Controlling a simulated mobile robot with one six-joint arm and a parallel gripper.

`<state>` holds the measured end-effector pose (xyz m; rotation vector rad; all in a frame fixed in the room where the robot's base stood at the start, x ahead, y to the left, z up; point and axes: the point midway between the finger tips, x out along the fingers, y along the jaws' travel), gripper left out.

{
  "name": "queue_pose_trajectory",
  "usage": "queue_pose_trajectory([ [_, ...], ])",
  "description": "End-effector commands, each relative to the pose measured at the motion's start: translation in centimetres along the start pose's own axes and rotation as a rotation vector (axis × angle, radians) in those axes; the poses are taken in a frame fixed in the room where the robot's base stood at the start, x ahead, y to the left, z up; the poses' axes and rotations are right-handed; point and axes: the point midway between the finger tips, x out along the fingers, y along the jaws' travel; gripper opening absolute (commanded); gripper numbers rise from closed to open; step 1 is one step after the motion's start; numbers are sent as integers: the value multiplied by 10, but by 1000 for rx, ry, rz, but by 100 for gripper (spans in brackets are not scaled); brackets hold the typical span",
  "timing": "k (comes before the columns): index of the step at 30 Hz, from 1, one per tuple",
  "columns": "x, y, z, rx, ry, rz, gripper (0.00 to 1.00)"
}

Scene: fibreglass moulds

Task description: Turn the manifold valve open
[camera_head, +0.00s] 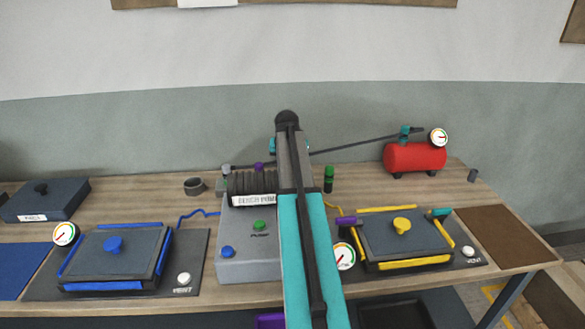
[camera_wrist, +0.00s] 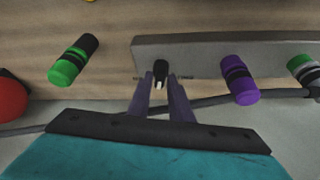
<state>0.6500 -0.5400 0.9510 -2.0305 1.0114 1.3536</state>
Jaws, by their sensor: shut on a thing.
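In the wrist view a grey manifold bar (camera_wrist: 205,55) runs across the upper part. A small dark valve handle (camera_wrist: 160,68) with a pale end sits at its lower edge. My gripper (camera_wrist: 160,82) has its two fingers on either side of this handle, shut on it. The handle's turn position is hard to tell, since the fingers flank it closely. In the head view my arm covers the gripper and the valve handle.
In the head view the bench pump (camera_head: 245,262) stands between a blue-trimmed mould (camera_head: 95,255) and a yellow-trimmed mould (camera_head: 380,240). A red tank (camera_head: 415,158) stands behind.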

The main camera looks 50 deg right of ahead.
Motion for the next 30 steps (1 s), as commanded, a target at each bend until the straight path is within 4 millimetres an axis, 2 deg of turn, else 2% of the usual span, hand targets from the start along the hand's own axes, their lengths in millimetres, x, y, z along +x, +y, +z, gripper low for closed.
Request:
queue_pose_trajectory([
  [18, 3, -2, -1, 417, -2, 178, 0],
  [30, 4, -1, 0, 530, -5, 225, 0],
])
